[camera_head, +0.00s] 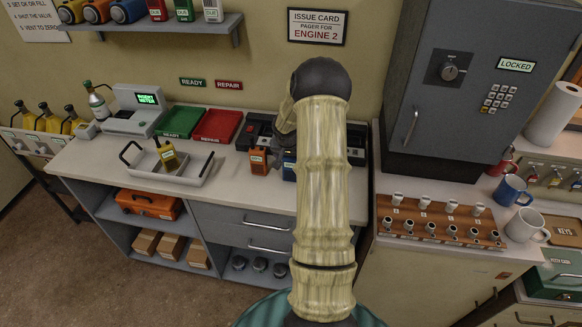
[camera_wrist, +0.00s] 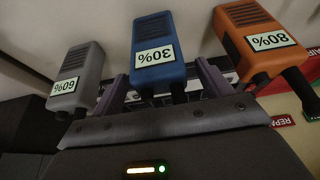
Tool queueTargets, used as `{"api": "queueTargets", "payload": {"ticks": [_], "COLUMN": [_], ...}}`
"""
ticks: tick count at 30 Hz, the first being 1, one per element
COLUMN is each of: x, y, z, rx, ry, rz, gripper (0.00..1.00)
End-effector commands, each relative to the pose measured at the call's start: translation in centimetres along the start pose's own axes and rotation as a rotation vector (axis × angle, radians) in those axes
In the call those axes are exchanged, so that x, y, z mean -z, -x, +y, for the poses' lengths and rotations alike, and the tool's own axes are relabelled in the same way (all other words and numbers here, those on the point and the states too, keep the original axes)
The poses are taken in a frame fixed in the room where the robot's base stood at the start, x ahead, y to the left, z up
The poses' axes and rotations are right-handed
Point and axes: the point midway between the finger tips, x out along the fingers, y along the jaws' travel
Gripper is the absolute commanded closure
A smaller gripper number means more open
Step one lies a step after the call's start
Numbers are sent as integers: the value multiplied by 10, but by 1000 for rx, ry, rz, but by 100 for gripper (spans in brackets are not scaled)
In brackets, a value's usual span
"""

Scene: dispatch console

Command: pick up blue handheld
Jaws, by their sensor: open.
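The blue handheld (camera_wrist: 158,45) bears a 30% label and appears upside down in the wrist view. In the head view only a strip of the blue handheld (camera_head: 289,167) shows beside my arm. My gripper (camera_wrist: 163,80) is open, with one finger on each side of the blue handheld's antenna end. Whether the fingers touch it, I cannot tell. In the head view my gripper (camera_head: 283,146) is mostly hidden by my arm.
An orange handheld (camera_wrist: 262,40) marked 80% and a grey handheld (camera_wrist: 78,80) marked 60% flank the blue one closely. A dark charger (camera_head: 258,127) stands behind. The red tray (camera_head: 217,126) and a white tray (camera_head: 190,172) lie left on the counter.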

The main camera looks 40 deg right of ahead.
Motion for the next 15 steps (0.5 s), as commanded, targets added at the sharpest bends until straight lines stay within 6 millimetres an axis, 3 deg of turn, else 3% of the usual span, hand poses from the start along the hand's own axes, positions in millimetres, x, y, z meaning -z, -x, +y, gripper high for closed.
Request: {"api": "queueTargets", "payload": {"ticks": [2, 10, 15], "x": [0, 0, 1], "y": [0, 0, 1], "z": [0, 0, 0], "rx": [0, 0, 0], "ry": [0, 0, 0], "rz": [0, 0, 1], "gripper": [24, 77, 78]}}
